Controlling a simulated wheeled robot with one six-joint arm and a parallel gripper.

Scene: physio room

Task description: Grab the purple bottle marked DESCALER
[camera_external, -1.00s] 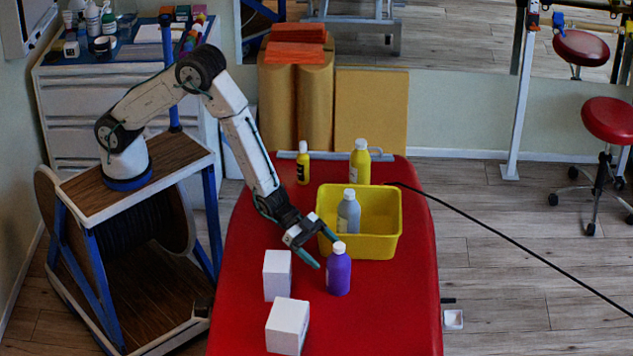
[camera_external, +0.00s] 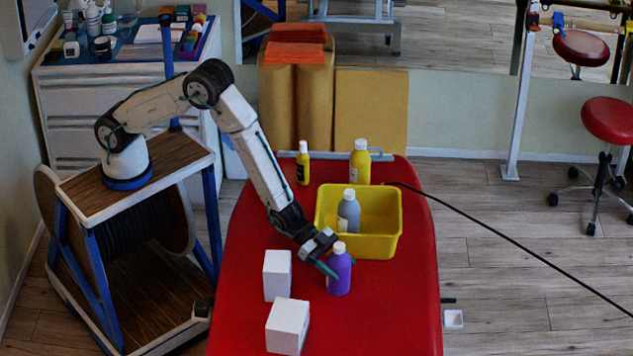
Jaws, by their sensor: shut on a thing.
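The purple bottle (camera_external: 339,275) with a white cap stands upright on the red table, in front of the yellow bin. I cannot read its marking at this size. My gripper (camera_external: 334,262) is at the bottle's upper part, coming from the upper left, and is shut on it. One teal finger shows on the bottle's left side. The other finger is largely hidden behind the bottle and the gripper body.
The yellow bin (camera_external: 377,248) holds a grey bottle (camera_external: 348,214). Two white boxes (camera_external: 277,277) (camera_external: 287,327) stand left of the purple bottle. Two yellow bottles (camera_external: 360,163) (camera_external: 303,164) stand at the back. The red table (camera_external: 390,310) is clear at front right.

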